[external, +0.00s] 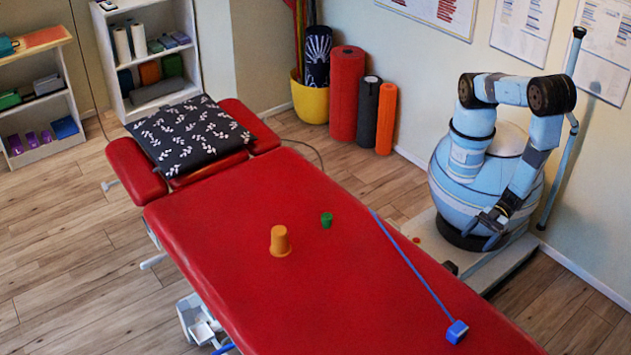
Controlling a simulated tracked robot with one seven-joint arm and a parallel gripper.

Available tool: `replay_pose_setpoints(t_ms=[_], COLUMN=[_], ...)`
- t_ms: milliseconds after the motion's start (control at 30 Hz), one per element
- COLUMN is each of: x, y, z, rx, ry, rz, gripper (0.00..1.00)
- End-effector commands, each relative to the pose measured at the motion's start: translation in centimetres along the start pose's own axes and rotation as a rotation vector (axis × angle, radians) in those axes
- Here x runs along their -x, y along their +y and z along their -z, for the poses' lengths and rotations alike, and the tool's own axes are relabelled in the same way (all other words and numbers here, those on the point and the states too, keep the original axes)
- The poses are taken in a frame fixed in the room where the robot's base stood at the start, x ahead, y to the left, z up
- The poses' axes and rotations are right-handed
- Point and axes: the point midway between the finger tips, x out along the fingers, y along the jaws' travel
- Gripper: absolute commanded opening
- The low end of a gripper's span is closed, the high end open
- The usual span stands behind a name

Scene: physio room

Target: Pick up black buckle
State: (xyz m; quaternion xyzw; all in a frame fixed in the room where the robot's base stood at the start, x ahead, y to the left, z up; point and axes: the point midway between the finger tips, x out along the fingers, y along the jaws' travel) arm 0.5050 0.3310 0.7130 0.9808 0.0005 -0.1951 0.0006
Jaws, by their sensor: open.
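A small black thing (450,267) shows at the right edge of the red treatment table (330,290). It is too small to tell whether it is the black buckle, or whether it rests on the table or beyond its edge. No other clear buckle shows. My gripper (486,229) is open, with nothing visible between its fingers. It hangs low in front of my blue body, up and to the right of the black thing and apart from it.
On the table stand an orange cup-shaped object (280,241) and a small green one (326,220). A thin blue strip (412,266) runs to a blue block (457,331). A patterned pillow (188,136) lies at the head end. The table's middle is mostly clear.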

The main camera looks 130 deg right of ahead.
Motion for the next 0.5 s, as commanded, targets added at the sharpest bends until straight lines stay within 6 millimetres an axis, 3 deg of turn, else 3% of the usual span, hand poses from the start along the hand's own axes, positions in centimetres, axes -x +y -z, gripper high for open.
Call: replay_pose_setpoints(t_ms=[500], x=[-7.6], y=[0.1], z=[0.0], rx=[-0.002], ry=[0.0], rz=[-0.002], gripper=[0.85])
